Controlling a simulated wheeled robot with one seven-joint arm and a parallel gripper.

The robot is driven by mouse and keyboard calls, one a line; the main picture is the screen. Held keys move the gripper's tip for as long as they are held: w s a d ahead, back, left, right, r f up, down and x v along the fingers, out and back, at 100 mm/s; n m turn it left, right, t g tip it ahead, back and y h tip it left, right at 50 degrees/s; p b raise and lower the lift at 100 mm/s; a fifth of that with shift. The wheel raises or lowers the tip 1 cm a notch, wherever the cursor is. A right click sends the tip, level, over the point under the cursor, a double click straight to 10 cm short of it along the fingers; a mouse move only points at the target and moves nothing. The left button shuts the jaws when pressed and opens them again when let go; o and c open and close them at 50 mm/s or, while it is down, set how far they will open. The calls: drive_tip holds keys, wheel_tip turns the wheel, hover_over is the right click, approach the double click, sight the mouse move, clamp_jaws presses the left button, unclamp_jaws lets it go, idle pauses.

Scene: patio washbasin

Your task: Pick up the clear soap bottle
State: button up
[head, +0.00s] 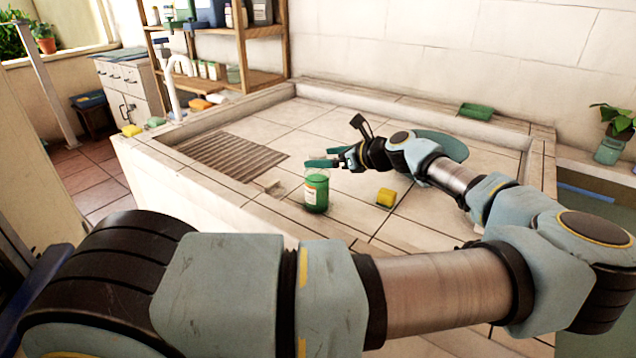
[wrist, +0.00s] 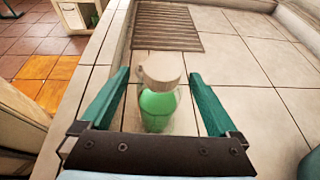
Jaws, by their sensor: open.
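The clear soap bottle (head: 317,192) holds green liquid, has a pale label and stands upright on the tiled basin floor. In the wrist view the bottle (wrist: 158,108) shows a grey-beige cap and sits between my two green fingers, with a gap on each side. My gripper (head: 329,157) is open, with its fingers at the height of the bottle's top in the head view. A finger covers part of the bottle's top there. I cannot tell how far the fingertips reach past the cap.
A yellow sponge (head: 386,197) lies right of the bottle. A slatted drain grate (head: 230,156) is behind left. A green dish (head: 476,111) sits by the back wall. A raised tiled rim (head: 400,100) surrounds the basin. A wooden shelf (head: 240,50) with bottles stands behind it.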

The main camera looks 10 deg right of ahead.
sight(309, 156)
drive_tip(key=x, duration=0.1)
drive_tip(key=p+x, duration=0.1)
drive_tip(key=x, duration=0.1)
drive_tip(key=p+x, duration=0.1)
drive_tip(key=x, duration=0.1)
drive_tip(key=shift+w+a+r, duration=0.1)
drive_tip(key=shift+w+r, duration=0.15)
drive_tip(key=shift+w, duration=0.05)
drive_tip(key=shift+w+a+f, duration=0.1)
drive_tip(key=shift+w+f, duration=0.1)
drive_tip(key=shift+f, duration=0.05)
clamp_jaws()
idle(0.4)
